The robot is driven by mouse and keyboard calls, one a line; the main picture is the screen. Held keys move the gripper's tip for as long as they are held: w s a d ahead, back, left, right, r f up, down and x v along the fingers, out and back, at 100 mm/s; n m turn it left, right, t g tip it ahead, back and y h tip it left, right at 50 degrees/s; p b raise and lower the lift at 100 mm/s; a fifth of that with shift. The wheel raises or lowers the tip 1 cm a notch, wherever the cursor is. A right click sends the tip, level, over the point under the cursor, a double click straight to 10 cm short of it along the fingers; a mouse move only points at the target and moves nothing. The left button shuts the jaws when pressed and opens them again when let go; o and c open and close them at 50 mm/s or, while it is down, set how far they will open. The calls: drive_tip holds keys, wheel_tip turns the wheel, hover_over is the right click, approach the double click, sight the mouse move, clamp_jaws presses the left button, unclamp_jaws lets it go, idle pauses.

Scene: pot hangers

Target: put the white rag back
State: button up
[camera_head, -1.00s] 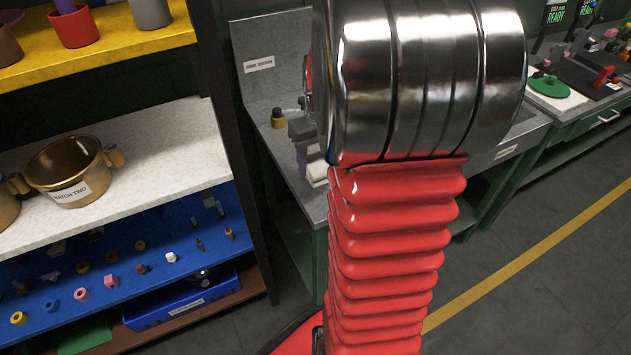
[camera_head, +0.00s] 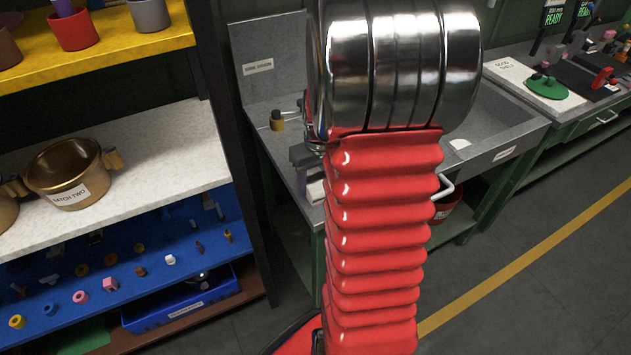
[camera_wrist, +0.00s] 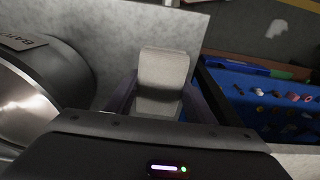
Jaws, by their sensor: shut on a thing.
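The white rag (camera_wrist: 162,70) shows in the wrist view as a pale, folded block between the two dark fingers of my gripper (camera_wrist: 160,95). The fingers press on it from both sides, so my gripper is shut on it. In the head view my arm hides most of the gripper. A grey-purple part of the gripper (camera_head: 306,155) shows left of the arm, with a bit of pale cloth (camera_head: 316,189) below it. Its height over the grey bench is hard to tell.
A grey bench (camera_head: 268,95) with a sink (camera_head: 485,130) stands behind my arm. A brass pot (camera_head: 70,172) stands on the pale shelf at left. A labelled pot (camera_wrist: 35,85) is close at left in the wrist view. Open floor (camera_head: 560,290) lies at right.

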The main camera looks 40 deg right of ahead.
drive_tip(key=o, duration=1.3)
drive_tip(key=shift+o, duration=0.2)
wheel_tip(320, 180, up, 12)
drive_tip(key=s, duration=0.1)
drive_tip(key=shift+s+a, duration=0.2)
drive_tip(key=shift+a, duration=0.1)
